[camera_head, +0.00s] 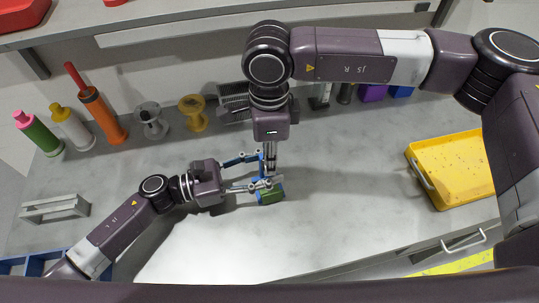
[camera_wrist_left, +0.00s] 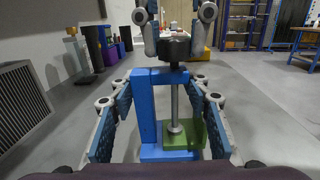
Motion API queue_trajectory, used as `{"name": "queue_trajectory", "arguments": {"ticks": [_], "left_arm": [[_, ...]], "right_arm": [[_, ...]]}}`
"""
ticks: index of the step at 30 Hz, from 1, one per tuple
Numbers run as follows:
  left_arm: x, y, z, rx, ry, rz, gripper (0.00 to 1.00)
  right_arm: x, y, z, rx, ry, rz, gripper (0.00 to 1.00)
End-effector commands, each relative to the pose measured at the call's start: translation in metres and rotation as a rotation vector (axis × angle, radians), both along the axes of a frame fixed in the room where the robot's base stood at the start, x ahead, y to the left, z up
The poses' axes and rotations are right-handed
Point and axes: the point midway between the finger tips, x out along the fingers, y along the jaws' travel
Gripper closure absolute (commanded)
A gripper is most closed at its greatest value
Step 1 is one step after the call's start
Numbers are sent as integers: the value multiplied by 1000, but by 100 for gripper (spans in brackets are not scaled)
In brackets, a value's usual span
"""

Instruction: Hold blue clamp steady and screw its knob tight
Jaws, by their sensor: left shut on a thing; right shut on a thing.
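The blue clamp (camera_wrist_left: 148,105) stands upright in the left wrist view, with its screw rod (camera_wrist_left: 175,100) pointing down to a round foot. A green block (camera_wrist_left: 182,135) sits at the foot; it also shows in the head view (camera_head: 271,194). My left gripper (camera_head: 258,172) reaches in from the left and is shut on the clamp, one finger on each side. My right gripper (camera_head: 270,172) points down from above and is shut on the dark knob (camera_wrist_left: 176,47) at the top of the rod. The fingers partly hide the clamp in the head view.
A yellow tray (camera_head: 447,168) lies at the right of the grey table. Bottles (camera_head: 104,115) and spools (camera_head: 151,118) stand at the back left. A grey holder (camera_head: 55,208) and a blue bin (camera_head: 40,262) are at the left. The table right of the clamp is clear.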

Motion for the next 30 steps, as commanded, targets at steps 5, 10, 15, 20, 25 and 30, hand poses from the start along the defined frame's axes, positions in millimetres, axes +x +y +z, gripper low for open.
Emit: {"name": "queue_trajectory", "arguments": {"ticks": [5,10,15,20,25,30], "left_arm": [[1,1,-1,1,1,2,95],[1,1,-1,1,1,3,95],[1,1,-1,1,1,3,95],[1,1,-1,2,1,3,95],[1,1,-1,2,1,3,95],[1,1,-1,2,1,2,95]], "right_arm": [[-1,0,0,0,2,-46,100],[-1,0,0,0,1,-61,100],[-1,0,0,0,1,-62,100],[-1,0,0,-1,1,-62,100],[0,0,0,0,1,-62,59],[0,0,0,0,1,-61,59]]}}
